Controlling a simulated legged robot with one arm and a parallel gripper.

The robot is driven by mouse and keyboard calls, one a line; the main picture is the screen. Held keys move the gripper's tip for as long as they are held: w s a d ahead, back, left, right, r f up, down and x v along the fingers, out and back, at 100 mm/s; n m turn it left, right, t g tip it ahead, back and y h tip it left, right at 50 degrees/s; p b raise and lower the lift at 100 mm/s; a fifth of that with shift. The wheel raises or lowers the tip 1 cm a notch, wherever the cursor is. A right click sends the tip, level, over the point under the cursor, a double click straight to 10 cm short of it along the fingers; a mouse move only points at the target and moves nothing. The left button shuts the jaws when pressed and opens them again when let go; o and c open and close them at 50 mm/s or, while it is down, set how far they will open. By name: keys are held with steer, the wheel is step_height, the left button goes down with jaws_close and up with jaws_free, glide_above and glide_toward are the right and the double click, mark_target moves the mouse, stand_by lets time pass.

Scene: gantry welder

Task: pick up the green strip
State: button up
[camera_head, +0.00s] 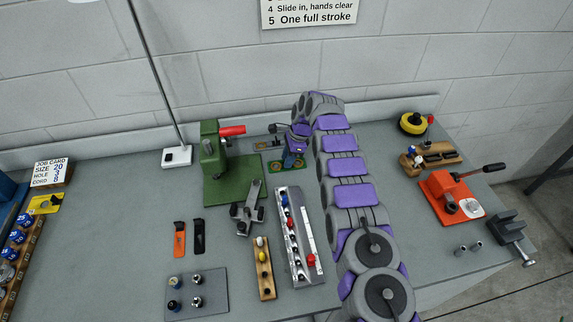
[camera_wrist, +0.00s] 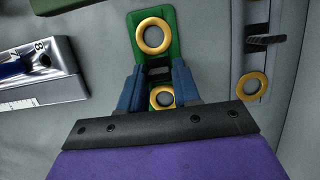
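The green strip (camera_wrist: 142,22) shows in the wrist view with a gold ring near each end and a dark raised piece across its middle. In the head view the green strip (camera_head: 274,168) lies on the bench below my gripper (camera_head: 291,163). In the wrist view my gripper (camera_wrist: 158,68) has one blue finger on each side of the dark middle piece. The near ring lies between the fingers, partly hidden by the gripper body. I cannot tell whether the fingers press on the piece or only stand beside it.
A second ringed strip (camera_wrist: 255,60) lies to the right in the wrist view. A green press (camera_head: 228,170) with a red handle stands left of my gripper. A grey numbered rail (camera_head: 293,225) lies in front. The wall (camera_head: 240,60) is close behind.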

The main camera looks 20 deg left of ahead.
jaws_close()
